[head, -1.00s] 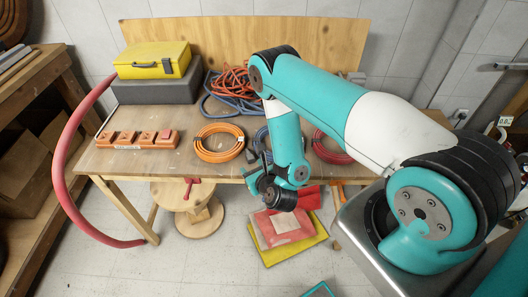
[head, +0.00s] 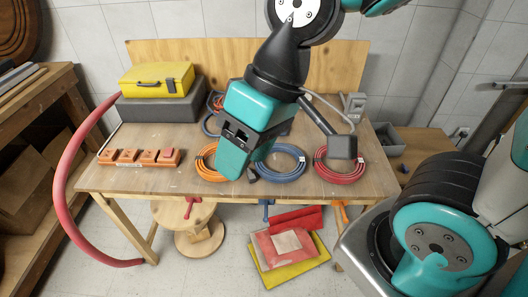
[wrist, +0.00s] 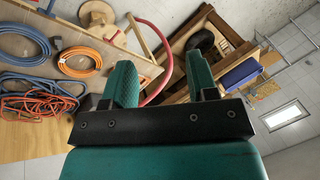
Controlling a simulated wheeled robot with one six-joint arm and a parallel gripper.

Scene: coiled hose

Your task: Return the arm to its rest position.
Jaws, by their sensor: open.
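My arm is raised and swung over the workbench (head: 385,187), its upper links reaching out of the top of the head view. My gripper (head: 246,163) points down and towards the head camera, in front of the orange coil (head: 203,166) and partly covering it. In the wrist view its two teal fingers (wrist: 160,72) stand apart with nothing between them, so it is open and empty. I cannot tell its height above the bench. The blue coil (head: 283,162) and red coil (head: 340,172) lie flat to its right.
An orange block row (head: 140,157) and a yellow case (head: 157,79) on a dark box are on the left. A thick red hose (head: 68,190) arches beside the bench. A stool (head: 190,228) and folded red and yellow pieces (head: 285,250) are below. The front floor is clear.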

